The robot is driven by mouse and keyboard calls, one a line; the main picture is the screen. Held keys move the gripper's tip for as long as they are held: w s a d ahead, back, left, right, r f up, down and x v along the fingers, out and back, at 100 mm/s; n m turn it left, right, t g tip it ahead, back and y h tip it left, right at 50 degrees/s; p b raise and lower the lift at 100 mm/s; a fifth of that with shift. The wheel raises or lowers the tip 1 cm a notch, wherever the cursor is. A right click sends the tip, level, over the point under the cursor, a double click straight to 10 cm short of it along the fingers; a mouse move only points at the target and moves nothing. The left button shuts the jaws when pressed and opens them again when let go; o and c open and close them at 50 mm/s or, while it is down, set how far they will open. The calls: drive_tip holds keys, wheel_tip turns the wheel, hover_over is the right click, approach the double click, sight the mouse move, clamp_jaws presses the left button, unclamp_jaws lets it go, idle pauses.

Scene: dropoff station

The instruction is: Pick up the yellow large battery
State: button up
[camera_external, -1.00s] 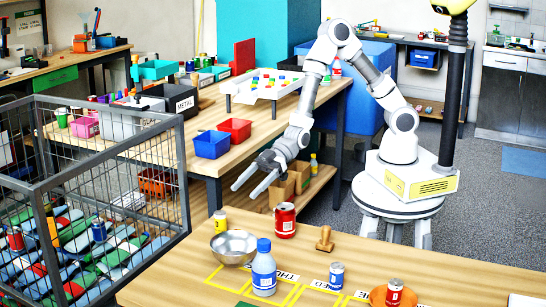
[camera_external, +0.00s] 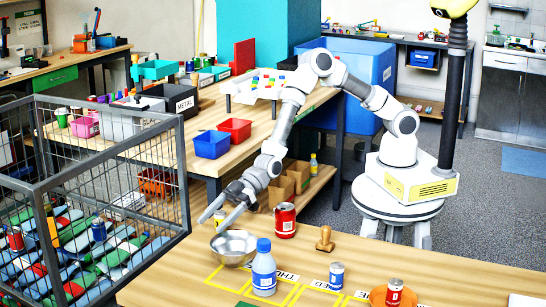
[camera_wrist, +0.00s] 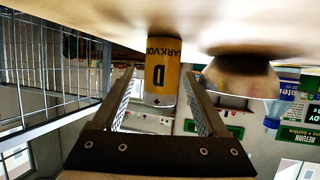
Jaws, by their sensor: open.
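The yellow large battery (camera_external: 219,215) stands upright at the back left of the front table, mostly hidden by my fingers in the external view. In the wrist view the battery (camera_wrist: 162,78) appears upside down, with a black "D" on its yellow label. My gripper (camera_external: 211,224) is open and empty, pointing down and forward at the battery. In the wrist view its two fingers (camera_wrist: 158,88) lie left and right of the battery, which shows between them. I cannot tell how far the fingertips reach around it.
A metal bowl (camera_external: 234,250) stands close in front of the battery; it also shows in the wrist view (camera_wrist: 238,80). A red can (camera_external: 285,221), a blue-capped bottle (camera_external: 264,270) and a wooden stamp (camera_external: 324,240) stand to the right. A wire cage (camera_external: 180,170) is at the left.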

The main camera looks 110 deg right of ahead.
drive_tip(key=shift+w+a+f, duration=0.25)
drive_tip(key=shift+w, duration=0.2)
clamp_jaws()
